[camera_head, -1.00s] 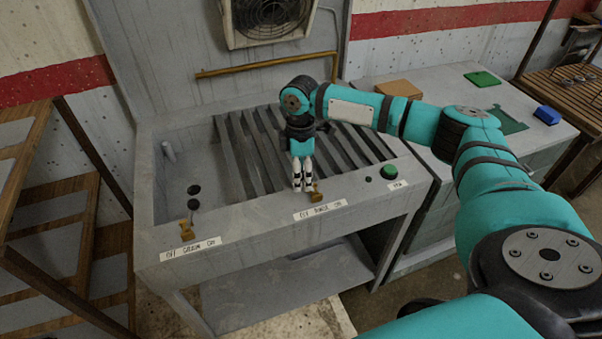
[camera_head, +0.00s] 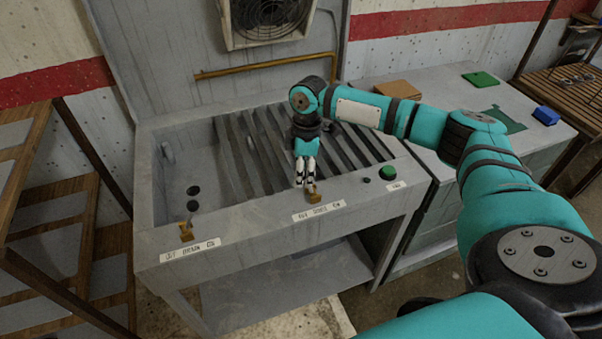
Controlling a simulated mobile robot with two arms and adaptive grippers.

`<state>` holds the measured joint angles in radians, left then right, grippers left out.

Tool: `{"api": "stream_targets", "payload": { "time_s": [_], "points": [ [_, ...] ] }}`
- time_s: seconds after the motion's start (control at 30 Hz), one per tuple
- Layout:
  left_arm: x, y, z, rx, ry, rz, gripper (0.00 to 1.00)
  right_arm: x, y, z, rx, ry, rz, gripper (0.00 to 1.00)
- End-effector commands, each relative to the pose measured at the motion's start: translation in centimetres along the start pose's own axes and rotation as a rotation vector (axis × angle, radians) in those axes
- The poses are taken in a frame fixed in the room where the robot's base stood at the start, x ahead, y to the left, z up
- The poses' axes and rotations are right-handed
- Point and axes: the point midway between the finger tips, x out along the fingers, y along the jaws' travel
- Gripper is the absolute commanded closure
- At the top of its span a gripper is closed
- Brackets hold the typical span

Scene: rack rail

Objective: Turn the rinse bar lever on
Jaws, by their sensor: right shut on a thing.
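The grey wash station (camera_head: 245,218) has two small brass levers on its front ledge, each above a white label. The middle lever (camera_head: 314,196) sits above the label (camera_head: 319,211), whose blurred text seems to read off, rinse, on. My right gripper (camera_head: 306,183) points down over the ledge, its fingers shut at this lever and covering part of it. The other brass lever (camera_head: 186,231) stands at the left end above its own label (camera_head: 190,250). My left gripper is out of view.
A green button (camera_head: 388,173) and a dark knob sit on the ledge to the right. Slanted slats (camera_head: 255,150) fill the basin behind my gripper. A brass pipe (camera_head: 235,70) crosses the back panel. A counter with a blue block (camera_head: 546,115) stands at right.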

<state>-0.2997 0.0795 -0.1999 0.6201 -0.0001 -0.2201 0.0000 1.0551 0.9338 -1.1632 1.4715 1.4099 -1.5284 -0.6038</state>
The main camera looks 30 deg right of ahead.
Motion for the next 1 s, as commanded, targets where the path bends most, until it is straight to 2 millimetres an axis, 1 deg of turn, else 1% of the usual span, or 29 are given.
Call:
{"api": "stream_targets", "payload": {
  "time_s": [0.03,0.17,0.33,0.47,0.6,0.8,0.87,1.0],
  "points": [
    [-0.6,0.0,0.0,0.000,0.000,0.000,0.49,-0.5,0.1,0.2,0.002,0.031,-0.006,1.00],
    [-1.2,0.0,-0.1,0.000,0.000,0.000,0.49,-0.8,0.2,0.7,-0.003,0.121,-0.030,1.00],
    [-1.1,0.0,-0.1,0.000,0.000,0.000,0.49,-0.7,0.5,1.7,-0.016,0.267,-0.067,1.00],
    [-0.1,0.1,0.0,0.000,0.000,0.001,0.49,-0.6,0.8,2.7,-0.028,0.381,-0.096,1.00],
    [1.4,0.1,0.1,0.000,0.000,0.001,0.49,-0.4,1.1,3.8,-0.039,0.496,-0.126,1.00],
    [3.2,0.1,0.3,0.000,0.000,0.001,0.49,-0.4,1.5,5.0,-0.055,0.636,-0.161,1.00],
    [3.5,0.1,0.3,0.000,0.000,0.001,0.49,-0.4,1.6,5.2,-0.058,0.669,-0.170,1.00],
    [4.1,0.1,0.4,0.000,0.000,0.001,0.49,-0.5,1.7,5.8,-0.062,0.668,-0.168,1.00]
  ]
}}
